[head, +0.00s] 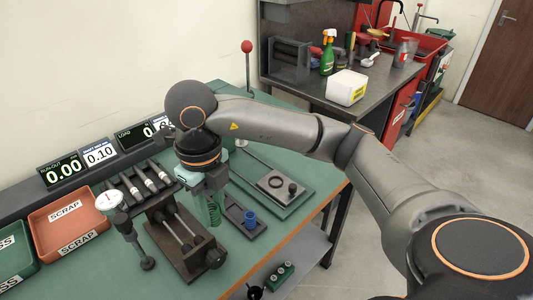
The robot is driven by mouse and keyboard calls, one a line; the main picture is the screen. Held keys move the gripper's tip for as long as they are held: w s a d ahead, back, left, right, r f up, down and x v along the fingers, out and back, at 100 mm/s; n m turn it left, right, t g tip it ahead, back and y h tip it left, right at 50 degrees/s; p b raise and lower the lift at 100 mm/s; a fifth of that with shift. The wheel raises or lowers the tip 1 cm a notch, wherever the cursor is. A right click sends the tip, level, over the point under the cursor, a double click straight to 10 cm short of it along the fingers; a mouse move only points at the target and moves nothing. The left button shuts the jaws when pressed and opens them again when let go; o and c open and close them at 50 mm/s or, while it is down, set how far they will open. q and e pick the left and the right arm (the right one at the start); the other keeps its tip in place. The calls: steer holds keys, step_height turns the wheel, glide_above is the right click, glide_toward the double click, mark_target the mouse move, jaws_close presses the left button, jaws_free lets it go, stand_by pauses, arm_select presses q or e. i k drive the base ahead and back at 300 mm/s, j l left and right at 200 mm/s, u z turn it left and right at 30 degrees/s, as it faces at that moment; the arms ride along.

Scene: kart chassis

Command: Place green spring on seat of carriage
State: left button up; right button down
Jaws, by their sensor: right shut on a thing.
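My right gripper (206,190) points down over the green bench and is shut on the green spring (209,211). The spring hangs upright between the fingers, its upper part partly hidden by them. It is beside a small dark tray (237,216) that holds a blue spring (250,219). My left gripper is out of view.
A red SCRAP tray (68,220) and digital readouts (62,169) are farther left. A red-knobbed lever (247,48) rises at the back.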

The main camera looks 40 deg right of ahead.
mark_target(275, 182)
steer(key=k+l+u, duration=0.15)
steer(key=l, duration=0.2)
steer(key=l+u, duration=0.15)
steer(key=l, duration=0.2)
steer(key=k+l+u, duration=0.1)
steer(key=l, duration=0.2)
steer(key=k+l+u, duration=0.15)
steer(key=l, duration=0.15)
